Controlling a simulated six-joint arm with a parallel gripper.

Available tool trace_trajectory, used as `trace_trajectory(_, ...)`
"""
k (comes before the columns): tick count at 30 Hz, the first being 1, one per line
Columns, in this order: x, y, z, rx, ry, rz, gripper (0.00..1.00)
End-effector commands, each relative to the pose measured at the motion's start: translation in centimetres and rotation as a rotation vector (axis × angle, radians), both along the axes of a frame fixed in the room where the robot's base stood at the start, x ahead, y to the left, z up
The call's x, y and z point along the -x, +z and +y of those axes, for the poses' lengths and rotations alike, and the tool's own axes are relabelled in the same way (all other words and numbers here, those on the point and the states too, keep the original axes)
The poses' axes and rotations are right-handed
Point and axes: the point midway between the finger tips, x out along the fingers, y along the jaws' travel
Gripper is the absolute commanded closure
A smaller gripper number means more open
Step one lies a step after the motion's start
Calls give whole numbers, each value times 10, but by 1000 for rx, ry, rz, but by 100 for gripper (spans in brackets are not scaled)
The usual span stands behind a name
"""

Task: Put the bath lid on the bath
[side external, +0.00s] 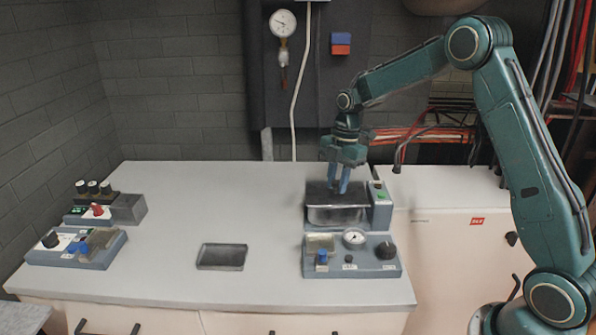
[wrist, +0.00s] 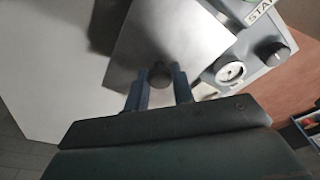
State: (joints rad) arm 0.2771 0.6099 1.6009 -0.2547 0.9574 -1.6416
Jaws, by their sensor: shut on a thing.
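The bath (side external: 337,215) is a shiny metal basin at the right of the white worktop, in a grey housing. The bath lid (side external: 318,193) is a flat grey metal plate over the bath's top. It also fills the upper middle of the wrist view (wrist: 190,30), with a dark round knob (wrist: 160,76) on it. My gripper (side external: 338,190) points down over the bath, its blue fingers shut on the lid's knob. I cannot tell whether the lid rests on the rim or hangs just above it; the lid hides the bath's inside.
A control panel with a gauge (side external: 354,238) and knobs stands in front of the bath. A dark shallow tray (side external: 222,257) lies empty mid-worktop. Two control boxes (side external: 76,248) (side external: 128,209) sit at the left. The worktop between them and the bath is mostly clear.

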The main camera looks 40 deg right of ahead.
Motion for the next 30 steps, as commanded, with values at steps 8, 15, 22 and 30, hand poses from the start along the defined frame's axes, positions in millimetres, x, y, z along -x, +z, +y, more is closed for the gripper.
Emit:
trace_trajectory(8,0,-3,0,0,0,0,100)
trace_trajectory(15,0,-3,0,0,0,0,50)
trace_trajectory(22,0,-2,0,0,-1,0,50)
trace_trajectory(30,0,13,-3,0,-2,-2,50)
